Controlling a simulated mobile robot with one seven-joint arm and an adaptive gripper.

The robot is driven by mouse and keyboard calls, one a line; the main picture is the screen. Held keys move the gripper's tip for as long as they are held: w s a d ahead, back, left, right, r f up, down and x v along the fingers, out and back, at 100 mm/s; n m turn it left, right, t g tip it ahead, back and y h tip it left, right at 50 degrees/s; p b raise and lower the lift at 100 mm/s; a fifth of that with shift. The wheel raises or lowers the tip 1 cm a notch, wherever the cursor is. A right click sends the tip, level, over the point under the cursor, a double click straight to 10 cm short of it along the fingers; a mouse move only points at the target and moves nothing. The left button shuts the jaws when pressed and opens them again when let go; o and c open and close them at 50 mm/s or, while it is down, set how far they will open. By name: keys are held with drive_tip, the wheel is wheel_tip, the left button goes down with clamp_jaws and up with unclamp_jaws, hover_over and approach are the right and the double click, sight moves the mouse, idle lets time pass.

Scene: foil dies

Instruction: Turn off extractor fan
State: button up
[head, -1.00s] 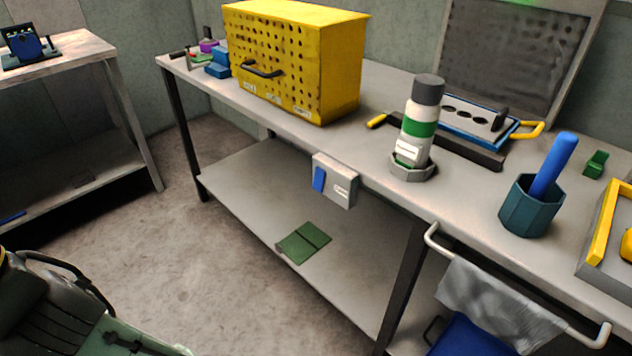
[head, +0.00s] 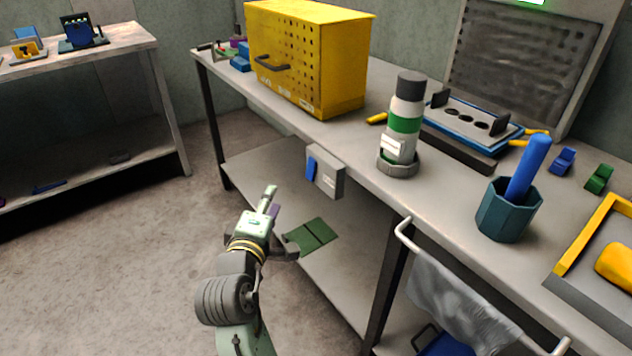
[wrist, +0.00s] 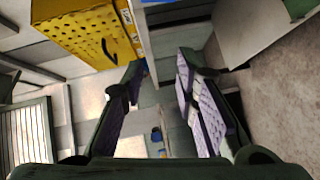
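A grey control box with a blue rocker switch (head: 311,169) and a pale label is fixed to the front edge of the workbench. A framed panel with a dark, mottled filter face (head: 520,60), likely the extractor fan, stands at the back of the bench. A green light (head: 532,1) shows at its top. My gripper (head: 280,226) is in front of the bench, below and left of the control box and apart from it. In the wrist view my gripper (wrist: 160,72) is open and empty, with purple finger pads. I cannot clearly make out the switch there.
On the bench (head: 345,140) are a yellow perforated cabinet (head: 340,70), a bottle with a green band (head: 404,125) and a teal cup (head: 505,210). A towel hangs from a rail (head: 480,290) at lower right. Floor at left is clear.

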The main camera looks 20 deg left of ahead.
drive_tip(key=shift+d+f+h, duration=0.3)
drive_tip(key=shift+d+f, duration=0.1)
drive_tip(key=shift+d, duration=0.1)
drive_tip(key=shift+c, duration=1.3)
drive_tip(key=shift+w+a, duration=0.1)
clamp_jaws()
drive_tip(key=p, duration=0.2)
approach(311, 169)
drive_tip(key=w+a, duration=0.3)
drive_tip(key=a, duration=0.3)
drive_tip(key=w+d+f, duration=0.1)
drive_tip(key=w+d+f+p, duration=0.1)
drive_tip(key=w, duration=0.1)
drive_tip(key=shift+w+d, duration=0.15)
drive_tip(key=shift+d, duration=0.25)
